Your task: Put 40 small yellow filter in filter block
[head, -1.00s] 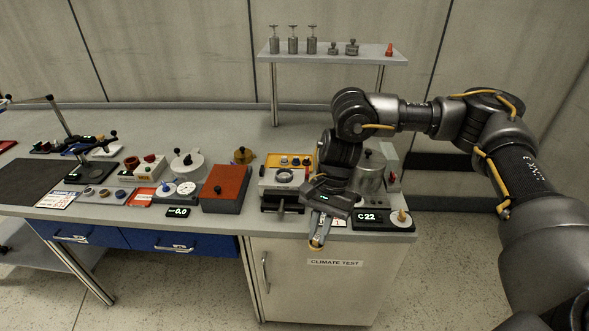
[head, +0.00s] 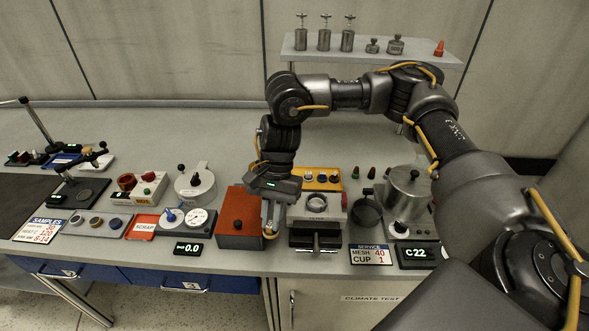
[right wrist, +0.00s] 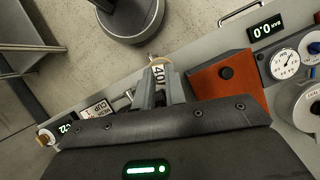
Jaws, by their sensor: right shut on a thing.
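My right gripper (head: 270,222) is shut on the small yellow filter (head: 270,236), of which little shows in the head view. In the right wrist view, the filter (right wrist: 157,62) has a pale tag reading 40 between the fingertips (right wrist: 158,82), near the bench's front edge. The gripper is in front of the right side of the red box, left of a grey block (head: 317,204) with a round ring on top and a dark clamp-like part in front. This looks like the filter block, but I cannot be sure. My left gripper is out of view.
The red box (head: 238,218) is close beside the gripper. A service sign (head: 370,254) reads mesh 40, cup 1. A display (head: 416,254) reads C22. A metal drum (head: 407,190) and dark round cup (head: 366,212) stand at the right. A yellow panel (head: 322,179) is behind the block.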

